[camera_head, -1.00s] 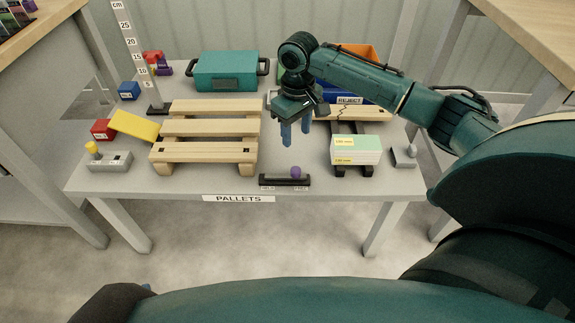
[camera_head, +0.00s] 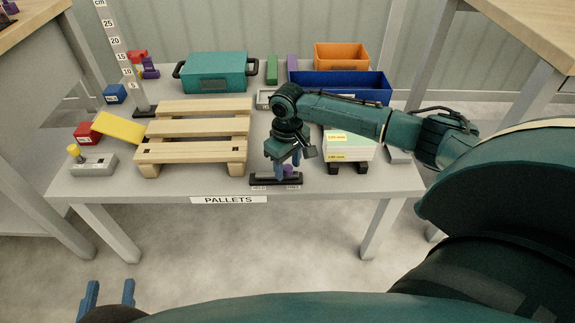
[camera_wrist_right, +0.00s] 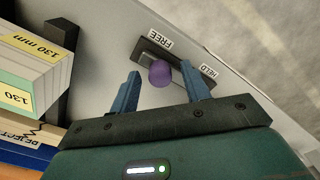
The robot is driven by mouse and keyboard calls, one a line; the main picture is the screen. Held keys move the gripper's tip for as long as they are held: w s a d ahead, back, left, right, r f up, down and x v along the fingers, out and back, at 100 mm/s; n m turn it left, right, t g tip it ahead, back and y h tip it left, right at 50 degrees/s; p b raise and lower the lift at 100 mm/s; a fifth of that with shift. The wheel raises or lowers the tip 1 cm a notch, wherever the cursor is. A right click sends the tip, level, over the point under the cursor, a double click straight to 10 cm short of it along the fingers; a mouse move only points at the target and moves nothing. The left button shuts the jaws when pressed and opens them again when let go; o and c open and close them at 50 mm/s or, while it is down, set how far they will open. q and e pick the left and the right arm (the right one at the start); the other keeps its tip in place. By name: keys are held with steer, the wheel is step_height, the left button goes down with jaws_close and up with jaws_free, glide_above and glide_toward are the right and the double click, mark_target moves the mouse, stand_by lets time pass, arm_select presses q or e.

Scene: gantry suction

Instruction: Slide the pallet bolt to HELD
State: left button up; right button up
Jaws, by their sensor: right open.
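The pallet bolt is a dark slotted plate (camera_head: 262,180) at the front edge of the table, with a purple knob (camera_wrist_right: 160,74). In the right wrist view the knob stands nearer the FREE label (camera_wrist_right: 160,39) than the HELD label (camera_wrist_right: 209,71). My right gripper (camera_head: 287,172) is open over the bolt, with one blue finger on each side of the knob. I see clear gaps between fingers and knob, but cannot tell how deep the fingertips reach. My left gripper (camera_head: 109,286) is open and empty at the lower left, off the table.
A wooden pallet (camera_head: 195,128) lies left of the bolt. Behind are a teal case (camera_head: 215,72), a blue bin (camera_head: 340,84) and an orange bin (camera_head: 342,55). Free floor lies in front.

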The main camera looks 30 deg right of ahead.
steer(key=shift+c, duration=0.2)
jaws_close()
steer(key=shift+r, duration=0.1)
